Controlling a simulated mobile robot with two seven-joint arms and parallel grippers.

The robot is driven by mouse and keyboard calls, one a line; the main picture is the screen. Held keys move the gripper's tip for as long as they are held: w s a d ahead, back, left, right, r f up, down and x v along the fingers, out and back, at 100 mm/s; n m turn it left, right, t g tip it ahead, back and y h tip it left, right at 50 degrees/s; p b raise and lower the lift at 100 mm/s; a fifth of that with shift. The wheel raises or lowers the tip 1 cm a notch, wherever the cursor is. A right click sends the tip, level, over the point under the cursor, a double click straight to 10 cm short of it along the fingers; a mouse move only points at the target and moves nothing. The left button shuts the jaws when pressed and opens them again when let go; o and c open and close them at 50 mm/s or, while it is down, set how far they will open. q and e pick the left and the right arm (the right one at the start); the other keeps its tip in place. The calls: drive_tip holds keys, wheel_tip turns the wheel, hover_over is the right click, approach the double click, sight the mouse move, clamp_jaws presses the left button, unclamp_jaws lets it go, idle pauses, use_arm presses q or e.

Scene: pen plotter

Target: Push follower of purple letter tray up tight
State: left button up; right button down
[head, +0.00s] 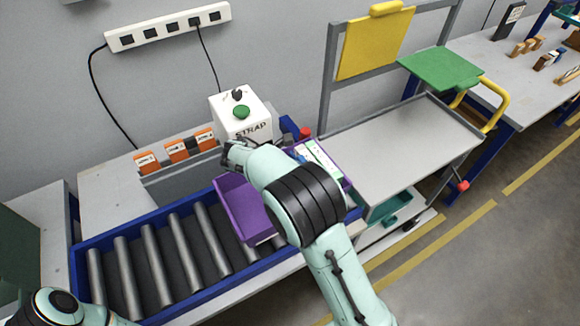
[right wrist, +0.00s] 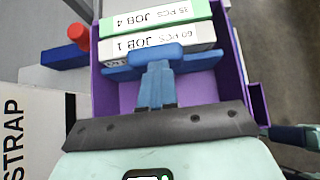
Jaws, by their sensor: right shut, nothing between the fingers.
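The purple letter tray (head: 247,209) sits at the right end of the roller conveyor, partly hidden by my right arm. It also fills the middle of the right wrist view (right wrist: 103,95). Inside it stand a white pack marked "60 PCS JOB 1" (right wrist: 190,37) and a green-edged pack marked "15 PCS JOB 4" (right wrist: 185,13). A blue follower plate (right wrist: 206,62) stands at the white pack's near face; I cannot tell if any gap remains. My right gripper (right wrist: 157,68) is shut and empty, its blue fingertips at the follower's middle. The head view hides this gripper. My left gripper is out of view.
A white STRAP box with a green button (head: 242,112) stands behind the tray. A red-capped blue part (head: 304,133) is beside it. Metal rollers (head: 180,245) lie bare to the left. A grey bench (head: 405,150) stands to the right.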

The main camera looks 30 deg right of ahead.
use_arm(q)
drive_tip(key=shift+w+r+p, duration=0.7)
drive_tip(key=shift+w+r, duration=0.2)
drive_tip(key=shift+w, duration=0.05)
use_arm(e)
drive_tip(key=v, duration=1.3)
drive_tip(key=shift+a+r, duration=0.15)
